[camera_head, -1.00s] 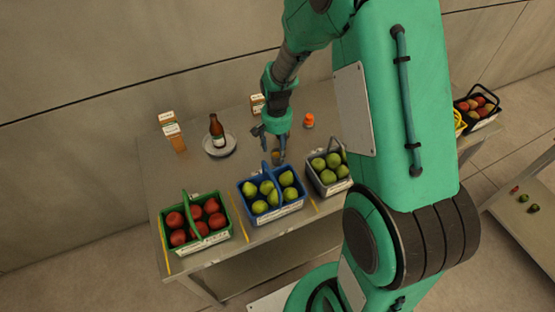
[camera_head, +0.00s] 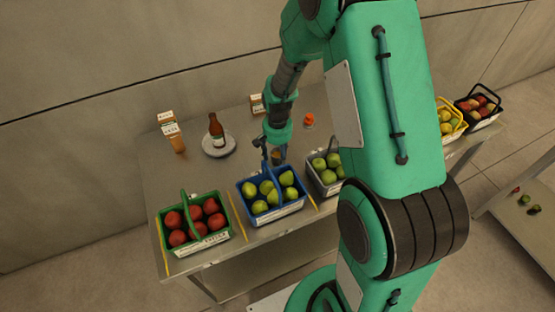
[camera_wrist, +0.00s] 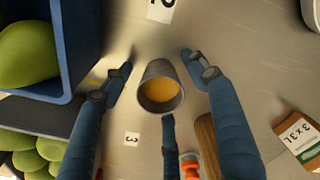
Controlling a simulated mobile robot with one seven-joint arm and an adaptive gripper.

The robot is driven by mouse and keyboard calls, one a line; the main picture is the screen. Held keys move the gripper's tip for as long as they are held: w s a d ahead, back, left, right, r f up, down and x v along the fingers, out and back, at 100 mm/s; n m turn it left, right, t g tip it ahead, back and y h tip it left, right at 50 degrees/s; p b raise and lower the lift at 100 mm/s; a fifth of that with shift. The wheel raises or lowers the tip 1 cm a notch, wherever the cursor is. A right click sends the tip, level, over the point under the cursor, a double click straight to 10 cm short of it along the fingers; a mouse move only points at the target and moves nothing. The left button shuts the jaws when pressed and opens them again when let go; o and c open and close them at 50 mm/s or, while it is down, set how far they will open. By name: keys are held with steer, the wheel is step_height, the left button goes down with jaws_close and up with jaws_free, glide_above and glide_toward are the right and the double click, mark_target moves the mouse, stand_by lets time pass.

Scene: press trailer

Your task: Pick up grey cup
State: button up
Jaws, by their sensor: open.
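The grey cup (camera_wrist: 160,88) stands in the middle of the wrist view, with an orange-yellow content inside its rim. My gripper (camera_wrist: 160,75) is open, with its blue fingers spread to the left and right of the cup and a third finger below it in the picture. I see no finger clearly touching the cup. In the head view, my gripper (camera_head: 273,152) is low over the table behind the blue basket, and the cup (camera_head: 276,155) is mostly hidden by it.
A blue basket of green pears (camera_head: 272,212) stands just in front of my gripper. A green basket of red fruit (camera_head: 222,237) is to the left, and a dark basket of green fruit (camera_head: 312,180) to the right. A bottle (camera_head: 216,130) on a scale and an orange-capped item (camera_head: 309,119) stand behind.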

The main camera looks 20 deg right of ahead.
stand_by(0.3)
steer(key=c, duration=1.4)
steer(key=shift+o, duration=0.2)
steer(key=shift+r, duration=0.1)
step_height(320, 180, up, 10)
steer(key=p, duration=0.1)
steer(key=shift+p, duration=0.35)
